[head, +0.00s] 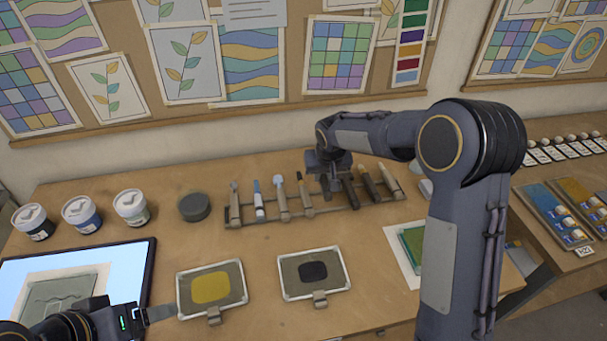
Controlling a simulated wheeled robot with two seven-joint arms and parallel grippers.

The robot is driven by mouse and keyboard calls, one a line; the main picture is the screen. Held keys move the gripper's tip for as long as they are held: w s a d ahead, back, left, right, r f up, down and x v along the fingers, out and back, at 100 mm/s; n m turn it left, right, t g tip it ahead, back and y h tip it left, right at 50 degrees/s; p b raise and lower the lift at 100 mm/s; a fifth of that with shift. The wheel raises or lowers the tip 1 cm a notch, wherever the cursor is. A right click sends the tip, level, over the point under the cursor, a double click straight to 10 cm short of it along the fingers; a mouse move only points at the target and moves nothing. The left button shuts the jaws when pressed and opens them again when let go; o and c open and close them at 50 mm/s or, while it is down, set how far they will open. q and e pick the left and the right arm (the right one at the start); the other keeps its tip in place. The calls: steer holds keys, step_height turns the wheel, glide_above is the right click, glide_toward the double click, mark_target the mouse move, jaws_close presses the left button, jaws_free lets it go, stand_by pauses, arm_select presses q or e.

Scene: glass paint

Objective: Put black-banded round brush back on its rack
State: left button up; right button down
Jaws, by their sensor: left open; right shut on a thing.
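The brush rack (270,221) lies on the table near the wall, a low wooden frame with several brushes side by side. My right gripper (332,186) is over the middle-right of the rack, pointing down, between a dark-tipped brush (304,195) and a dark brush (349,192). It is shut on what seems to be a brush, mostly hidden by the fingers. I cannot make out a black band, or whether the held thing touches the rack. My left gripper (160,314) is open and empty at the lower left, beside the yellow paint tray.
A yellow paint tray (238,297) and a black paint tray (288,291) lie in front of the rack. Paint jars (82,214) and a dark round pot (194,207) stand left. A lit panel (132,268) is front left. A green glass piece (409,240) lies right, partly behind my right arm.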

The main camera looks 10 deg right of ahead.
steer(key=shift+d+f+n, duration=0.2)
steer(key=shift+d+n, duration=0.1)
steer(key=shift+d, duration=0.5)
steer(key=shift+f+b, duration=1.4)
steer(key=shift+f, duration=0.9)
steer(key=shift+f+b, duration=0.6)
steer(key=shift+b, duration=0.4)
steer(key=c, duration=1.2)
jaws_free()
steer(key=shift+r, duration=0.15)
